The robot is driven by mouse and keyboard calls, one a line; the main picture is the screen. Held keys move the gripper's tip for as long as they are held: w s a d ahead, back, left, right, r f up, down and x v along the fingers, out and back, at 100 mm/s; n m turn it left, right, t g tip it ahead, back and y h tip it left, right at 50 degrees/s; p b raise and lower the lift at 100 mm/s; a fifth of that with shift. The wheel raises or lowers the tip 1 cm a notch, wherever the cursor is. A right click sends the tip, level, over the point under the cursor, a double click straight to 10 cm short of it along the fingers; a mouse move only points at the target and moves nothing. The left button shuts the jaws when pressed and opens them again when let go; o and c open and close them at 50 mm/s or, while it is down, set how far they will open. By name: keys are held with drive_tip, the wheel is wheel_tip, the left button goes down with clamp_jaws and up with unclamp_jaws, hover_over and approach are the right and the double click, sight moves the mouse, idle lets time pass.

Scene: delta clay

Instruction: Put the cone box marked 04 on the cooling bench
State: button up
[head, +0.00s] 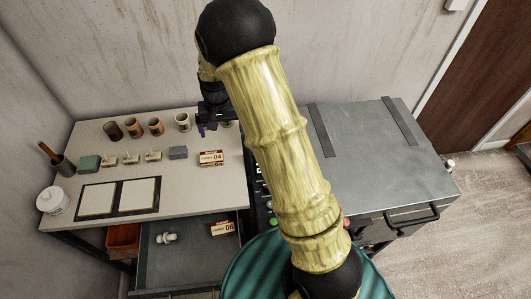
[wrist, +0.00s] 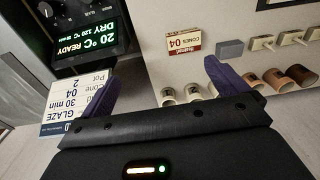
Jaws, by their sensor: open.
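The cone box marked 04 (head: 211,156) is a small cream and red box on the light worktop (head: 185,186), near its right edge. It also shows in the wrist view (wrist: 184,42), ahead of my fingers and apart from them. A similar box marked 06 (head: 222,229) lies in the open drawer (head: 190,262). No label shows which surface is the cooling bench.
Several cups (head: 156,127) and small test pieces stand on the worktop's left and back. Two white tiles (head: 138,195) lie in front. A grey-lidded unit (head: 365,150) stands right; its lid looks clear. A lit control panel (wrist: 92,58) and a glaze card (wrist: 75,105) are near my gripper.

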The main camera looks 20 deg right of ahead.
drive_tip(key=s+d+r, duration=0.2)
drive_tip(key=s+r, duration=0.1)
drive_tip(key=s, duration=0.4)
drive_tip(key=s+d+r+n+t, duration=0.1)
drive_tip(key=s+d+r, duration=0.2)
drive_tip(key=s, duration=0.3)
drive_tip(key=s+d+r, duration=0.2)
drive_tip(key=s+r, duration=0.1)
drive_tip(key=s, duration=0.4)
drive_tip(key=shift+s+d+n+t, duration=0.2)
drive_tip(key=shift+s+n+t, duration=0.1)
drive_tip(key=shift+n+t, duration=0.1)
